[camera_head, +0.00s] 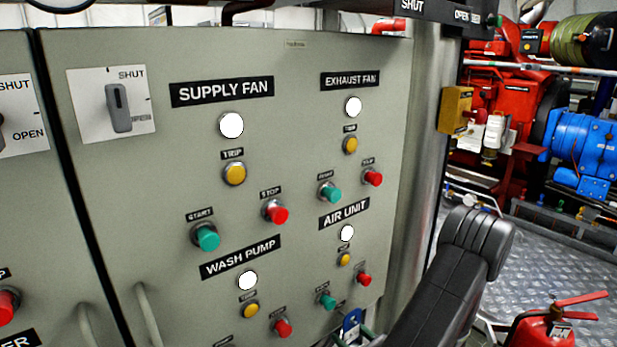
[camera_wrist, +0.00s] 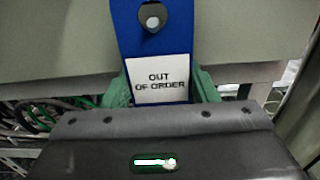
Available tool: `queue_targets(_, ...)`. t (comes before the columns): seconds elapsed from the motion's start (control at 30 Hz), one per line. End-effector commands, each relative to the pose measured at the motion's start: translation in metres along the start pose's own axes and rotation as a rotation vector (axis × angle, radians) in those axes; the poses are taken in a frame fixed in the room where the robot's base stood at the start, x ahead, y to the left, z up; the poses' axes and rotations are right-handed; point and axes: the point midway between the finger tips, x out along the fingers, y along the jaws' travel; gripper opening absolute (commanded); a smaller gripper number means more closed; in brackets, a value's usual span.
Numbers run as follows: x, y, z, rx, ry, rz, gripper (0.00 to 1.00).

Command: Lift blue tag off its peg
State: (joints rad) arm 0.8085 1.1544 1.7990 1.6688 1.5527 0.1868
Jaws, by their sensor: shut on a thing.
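The blue tag (camera_wrist: 133,40) has a white label (camera_wrist: 158,78) reading "OUT OF ORDER". It hangs in front of the cabinet in the wrist view. A round metal peg end (camera_wrist: 153,16) shows at the hole near the tag's top. My gripper (camera_wrist: 162,88) has its green fingers on both sides of the tag's lower part and is shut on it. The tag's bottom end is hidden behind the gripper body. In the head view only a small part of the tag (camera_head: 352,320) shows at the bottom, beside my dark arm.
The grey cabinet (camera_head: 300,70) carries a rotary switch (camera_head: 118,108), lamps and red, green and yellow buttons close to my arm. A red extinguisher (camera_head: 545,328) stands at the lower right. Cables (camera_wrist: 40,115) lie below the cabinet. Open metal floor (camera_head: 540,250) shows at right.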

Motion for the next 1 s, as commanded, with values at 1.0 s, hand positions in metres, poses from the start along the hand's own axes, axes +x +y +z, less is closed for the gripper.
queue_targets(1.0,-0.042,0.000,0.000,0.000,0.000,-0.001,0.32)
